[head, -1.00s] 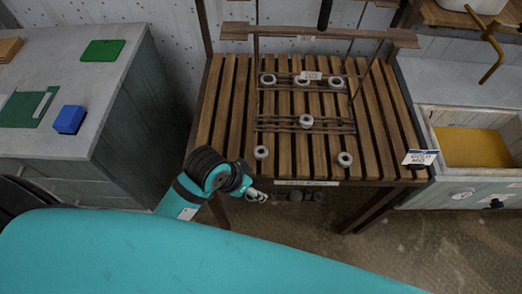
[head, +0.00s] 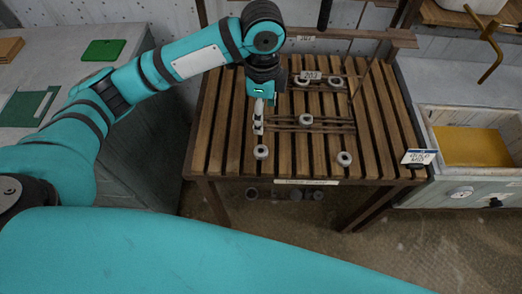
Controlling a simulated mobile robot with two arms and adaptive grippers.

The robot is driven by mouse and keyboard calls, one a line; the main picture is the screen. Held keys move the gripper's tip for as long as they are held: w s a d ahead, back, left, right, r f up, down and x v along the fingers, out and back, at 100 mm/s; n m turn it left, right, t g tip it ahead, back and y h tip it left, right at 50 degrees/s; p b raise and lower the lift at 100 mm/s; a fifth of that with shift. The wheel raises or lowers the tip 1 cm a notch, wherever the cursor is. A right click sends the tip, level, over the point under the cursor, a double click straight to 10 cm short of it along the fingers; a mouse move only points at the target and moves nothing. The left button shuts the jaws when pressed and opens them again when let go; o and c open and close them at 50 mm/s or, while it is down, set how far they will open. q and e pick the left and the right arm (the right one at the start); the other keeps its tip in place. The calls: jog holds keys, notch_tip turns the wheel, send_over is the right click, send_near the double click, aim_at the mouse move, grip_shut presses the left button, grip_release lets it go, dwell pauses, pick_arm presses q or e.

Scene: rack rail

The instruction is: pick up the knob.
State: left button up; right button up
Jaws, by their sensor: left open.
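Several small pale grey round pieces with dark centres, which look like knobs, lie on the slatted wooden table (head: 225,140). One round piece (head: 261,152) is at the front left, one (head: 306,119) near the middle, and one (head: 344,158) at the front right. More lie farther back. I cannot tell which is the knob meant. My left gripper (head: 258,128) points down over the left part of the table, just behind the front-left piece in the picture. It is open, and I see nothing held. My left arm hides part of the back-left area. My right gripper is out of view.
A dark rail frame with a wooden crossbar (head: 370,35) rises at the table's back. Thin bars (head: 330,128) cross the slats. At right is an open bin (head: 475,147) with a yellow floor; at left, a grey counter with a green piece (head: 103,50).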

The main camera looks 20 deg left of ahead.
pick_arm(q)
jog(key=p, duration=0.1)
send_over(261, 149)
jog(key=s, duration=0.1)
jog(key=f, duration=1.1)
jog(key=shift+d+f, duration=0.3)
notch_tip(261, 149, down, 5)
jog(key=shift+a+r+p, duration=0.15)
jog(key=shift+p, duration=0.4)
jog(key=shift+f, duration=0.4)
jog(key=shift+c, duration=0.2)
jog(key=c, duration=1.2)
jog(key=shift+r, duration=0.15)
jog(key=shift+c, duration=0.2)
